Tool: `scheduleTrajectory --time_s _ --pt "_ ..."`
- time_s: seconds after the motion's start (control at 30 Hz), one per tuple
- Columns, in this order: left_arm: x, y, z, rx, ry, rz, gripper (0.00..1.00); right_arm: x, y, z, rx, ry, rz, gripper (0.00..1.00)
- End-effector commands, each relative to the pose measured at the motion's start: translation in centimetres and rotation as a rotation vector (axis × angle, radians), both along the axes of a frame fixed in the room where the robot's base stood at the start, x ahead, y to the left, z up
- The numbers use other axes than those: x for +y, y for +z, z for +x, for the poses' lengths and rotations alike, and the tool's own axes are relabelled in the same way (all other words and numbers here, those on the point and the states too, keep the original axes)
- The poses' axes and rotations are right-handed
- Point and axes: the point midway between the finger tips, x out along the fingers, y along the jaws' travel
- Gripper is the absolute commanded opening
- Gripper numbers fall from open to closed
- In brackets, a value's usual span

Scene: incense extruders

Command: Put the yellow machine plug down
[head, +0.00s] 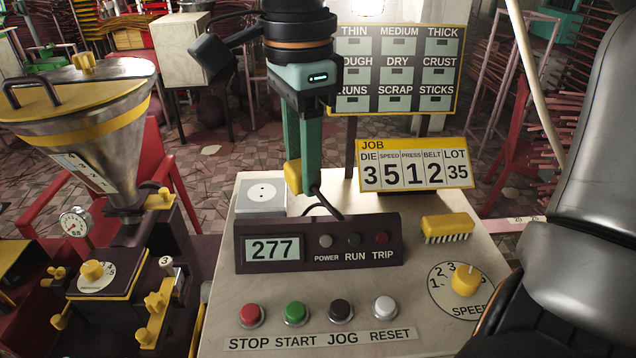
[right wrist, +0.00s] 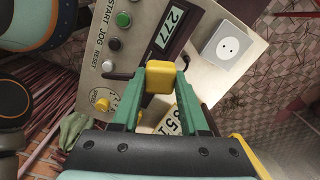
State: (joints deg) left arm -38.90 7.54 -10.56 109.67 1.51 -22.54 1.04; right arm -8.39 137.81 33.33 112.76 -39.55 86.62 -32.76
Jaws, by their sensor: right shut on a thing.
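The yellow machine plug (head: 292,177) is between the green fingers of my right gripper (head: 304,188), which is shut on it. In the right wrist view the plug (right wrist: 160,76) sits between the fingertips. In the head view, my fingers partly hide it, behind the dark display box (head: 250,267) and right of the white socket (head: 262,194). The plug appears above the pale console top (head: 222,290), apart from the socket; its exact height is hard to tell. A dark cable (head: 328,207) runs from near the fingertips to behind the display box. My left gripper is not in view.
A yellow brush (head: 447,229) and a yellow speed knob (head: 466,280) are on the console's right side. Several push buttons line its front. The job sign (head: 415,165) stands behind it. A metal hopper (head: 90,120) is at the left.

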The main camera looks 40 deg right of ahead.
Motion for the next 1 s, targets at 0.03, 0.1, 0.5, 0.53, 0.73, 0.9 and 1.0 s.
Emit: scheduleTrajectory --time_s 0.03,0.1,0.5,0.53,0.73,0.9,1.0 --pt "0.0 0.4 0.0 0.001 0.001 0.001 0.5 -0.9 -0.4 0.8 0.004 -0.004 0.006 0.0" --pt "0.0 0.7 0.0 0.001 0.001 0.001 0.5 -2.3 -1.2 1.9 0.005 -0.005 0.005 0.0" --pt "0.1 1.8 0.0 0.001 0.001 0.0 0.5 -7.9 -7.1 6.7 0.002 0.0 0.003 0.0" --pt "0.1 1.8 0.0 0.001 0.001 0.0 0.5 -8.1 -7.4 6.8 0.004 0.001 0.002 0.0" --pt "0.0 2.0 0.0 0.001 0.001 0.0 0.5 -8.7 -8.4 7.5 0.0 0.001 0.002 0.0" --pt "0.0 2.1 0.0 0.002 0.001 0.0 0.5 -9.2 -10.6 7.7 0.005 0.001 0.002 0.0" --pt "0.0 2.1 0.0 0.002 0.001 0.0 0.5 -9.2 -11.9 7.7 0.003 0.003 0.001 0.0"
